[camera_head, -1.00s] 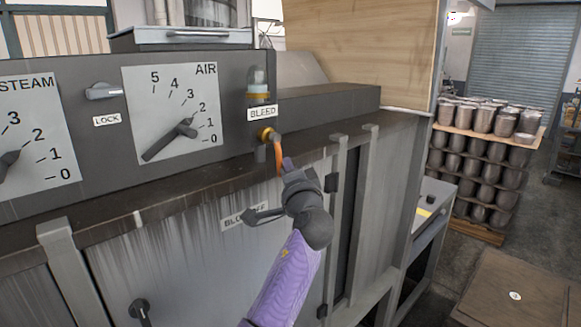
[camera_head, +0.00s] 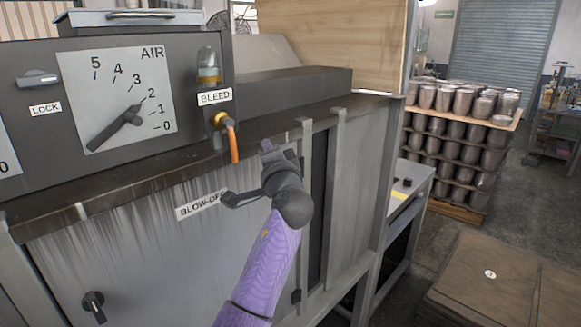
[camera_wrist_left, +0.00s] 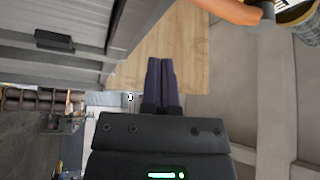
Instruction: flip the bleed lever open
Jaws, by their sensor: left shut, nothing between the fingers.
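The bleed lever (camera_head: 234,146) is an orange handle on a brass fitting below the BLEED label (camera_head: 215,97). It hangs down, tilted slightly right at its lower end. Its orange handle also shows at the top of the left wrist view (camera_wrist_left: 232,10). My left gripper (camera_head: 267,147) is shut and empty, with a clear gap in the picture between its tips and the lever, to the lever's right. In the left wrist view its dark fingers (camera_wrist_left: 161,64) are together, below and left of the lever. My right gripper is not in view.
An amber-and-clear lamp (camera_head: 209,68) stands above the BLEED label. The AIR dial (camera_head: 105,75) and LOCK knob (camera_head: 37,79) are to the left.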

